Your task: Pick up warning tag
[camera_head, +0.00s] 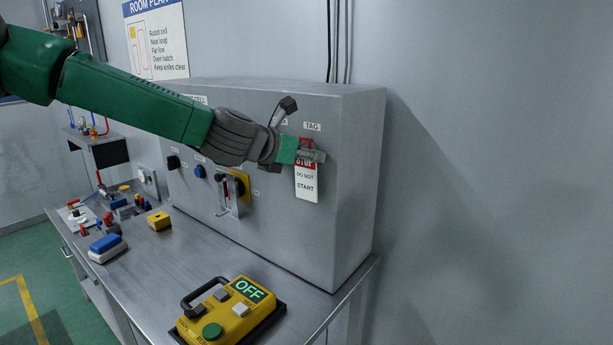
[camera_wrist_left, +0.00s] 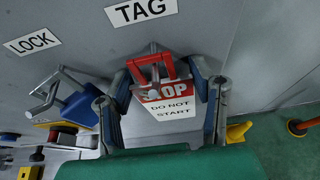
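The warning tag (camera_head: 306,184) is a white card with a red STOP band, reading DO NOT START. It hangs on the front of the grey cabinet under the TAG label, at its right side. In the left wrist view the tag (camera_wrist_left: 172,108) has a red clip or hanger at its top. My left gripper (camera_head: 312,155) is at the tag's upper part. In the wrist view its fingers (camera_wrist_left: 162,75) stand apart on either side of the tag's top, open. Contact with the tag cannot be told. My right gripper is in neither view.
The grey cabinet (camera_head: 355,190) stands on a metal bench (camera_head: 165,265). A blue padlock (camera_wrist_left: 80,106) hangs left of the tag under LOCK. A yellow control box (camera_head: 232,312) showing OFF sits in front. A yellow block (camera_head: 159,221) and blue-topped block (camera_head: 107,247) lie left.

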